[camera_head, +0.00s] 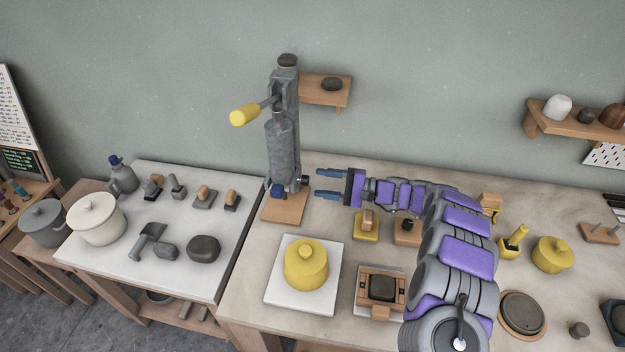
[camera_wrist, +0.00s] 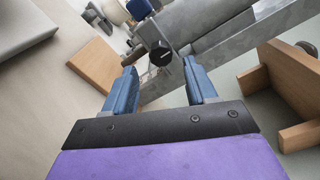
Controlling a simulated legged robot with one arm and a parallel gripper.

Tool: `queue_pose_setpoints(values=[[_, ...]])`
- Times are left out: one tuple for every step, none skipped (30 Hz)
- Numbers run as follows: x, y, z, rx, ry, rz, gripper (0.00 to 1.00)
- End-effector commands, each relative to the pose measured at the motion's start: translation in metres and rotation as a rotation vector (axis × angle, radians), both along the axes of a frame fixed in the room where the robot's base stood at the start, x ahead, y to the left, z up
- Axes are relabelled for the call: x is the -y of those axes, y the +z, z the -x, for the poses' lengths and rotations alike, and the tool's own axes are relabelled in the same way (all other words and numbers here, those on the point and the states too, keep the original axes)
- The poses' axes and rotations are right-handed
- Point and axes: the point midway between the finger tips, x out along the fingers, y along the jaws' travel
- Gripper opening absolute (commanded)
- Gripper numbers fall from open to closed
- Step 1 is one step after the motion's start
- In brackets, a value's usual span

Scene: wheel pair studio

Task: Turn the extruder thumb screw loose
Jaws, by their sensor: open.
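The grey metal extruder (camera_head: 283,140) stands upright against the wall on a wooden base (camera_head: 284,208), with a yellow-ended lever (camera_head: 244,115) reaching left. Its thumb screw is a small dark round knob (camera_head: 304,180) low on its right side. In the wrist view the thumb screw (camera_wrist: 160,53) has a ridged face and appears between the fingertips, slightly beyond them. My gripper (camera_head: 318,183) points left at the knob, its blue fingers apart on either side of its line. In the wrist view the gripper (camera_wrist: 160,68) is open and empty; I see no contact with the knob.
A yellow lidded jar (camera_head: 306,264) stands on a white board in front of the extruder. Small wooden and yellow tools (camera_head: 366,224) lie below my arm. A wooden wall shelf (camera_head: 325,91) holds a dark stone. A pale table with pots and tools is at left.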

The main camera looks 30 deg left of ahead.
Motion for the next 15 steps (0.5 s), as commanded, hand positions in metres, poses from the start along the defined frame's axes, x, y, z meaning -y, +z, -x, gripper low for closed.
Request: queue_pose_setpoints(values=[[0.012, 0.001, -0.005, -0.001, -0.005, 0.001, 0.57], [0.019, 0.001, -0.008, -0.001, -0.006, 0.001, 0.57], [0.028, 0.001, -0.01, 0.0, -0.006, 0.002, 0.57], [0.034, 0.001, -0.012, 0.0, -0.005, 0.0, 0.57], [0.04, 0.001, -0.014, 0.0, -0.004, -0.001, 0.57], [0.049, 0.001, -0.017, 0.0, -0.003, 0.001, 0.57], [0.055, 0.0, -0.019, 0.001, -0.004, 0.002, 0.57], [0.061, 0.0, -0.021, 0.001, -0.004, 0.003, 0.57], [0.069, 0.0, -0.024, 0.0, -0.005, 0.004, 0.57], [0.075, 0.0, -0.026, 0.0, -0.005, 0.004, 0.57], [0.081, 0.0, -0.027, 0.0, -0.005, 0.002, 0.57], [0.088, 0.0, -0.03, 0.0, -0.004, 0.002, 0.57], [0.093, 0.0, -0.031, -0.001, -0.003, 0.002, 0.57], [0.098, 0.0, -0.032, -0.001, -0.002, 0.001, 0.57], [0.103, 0.0, -0.034, 0.001, -0.002, 0.002, 0.57]])
